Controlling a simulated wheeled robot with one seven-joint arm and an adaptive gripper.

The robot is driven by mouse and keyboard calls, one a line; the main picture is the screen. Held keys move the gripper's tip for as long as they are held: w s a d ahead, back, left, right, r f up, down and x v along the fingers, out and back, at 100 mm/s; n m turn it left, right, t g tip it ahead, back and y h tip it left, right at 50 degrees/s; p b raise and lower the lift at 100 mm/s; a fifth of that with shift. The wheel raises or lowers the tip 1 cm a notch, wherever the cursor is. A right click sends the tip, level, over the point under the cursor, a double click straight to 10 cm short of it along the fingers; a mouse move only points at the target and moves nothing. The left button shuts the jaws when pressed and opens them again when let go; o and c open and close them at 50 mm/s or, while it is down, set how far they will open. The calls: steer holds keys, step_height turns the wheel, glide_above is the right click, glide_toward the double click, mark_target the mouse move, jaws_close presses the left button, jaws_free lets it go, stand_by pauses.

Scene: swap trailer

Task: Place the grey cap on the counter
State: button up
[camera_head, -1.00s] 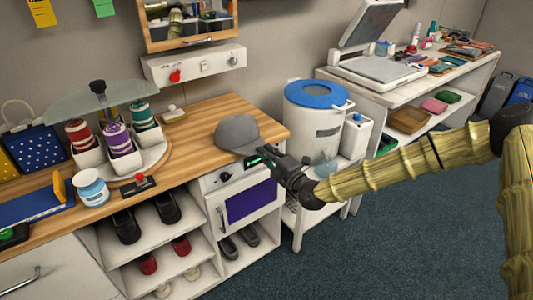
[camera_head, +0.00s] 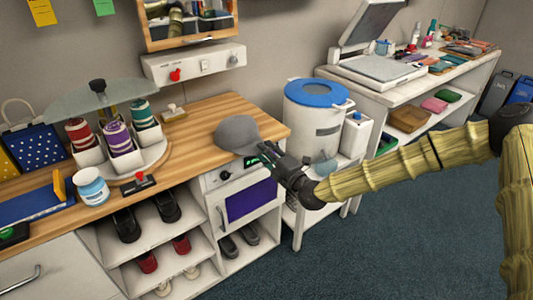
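The grey cap (camera_head: 238,133) is at the right end of the wooden counter (camera_head: 205,120), its brim towards the front edge. It appears to rest on the counter top. My gripper (camera_head: 268,157) is at the cap's front right side, by the counter's front edge, with its fingers pointing at the brim. The fingertips overlap the brim in this view. Whether they grip it or only lie beside it cannot be made out.
A rotating holder with thread spools (camera_head: 118,138) and a white jar (camera_head: 91,187) stand left on the counter. A stamp (camera_head: 173,113) lies behind. A white bin with a blue lid (camera_head: 316,95) stands right of the counter. Open shelves with shoes (camera_head: 167,206) are below.

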steer(key=v, duration=1.1)
steer(key=shift+s+d+b, duration=0.3)
steer(key=shift+b, duration=0.1)
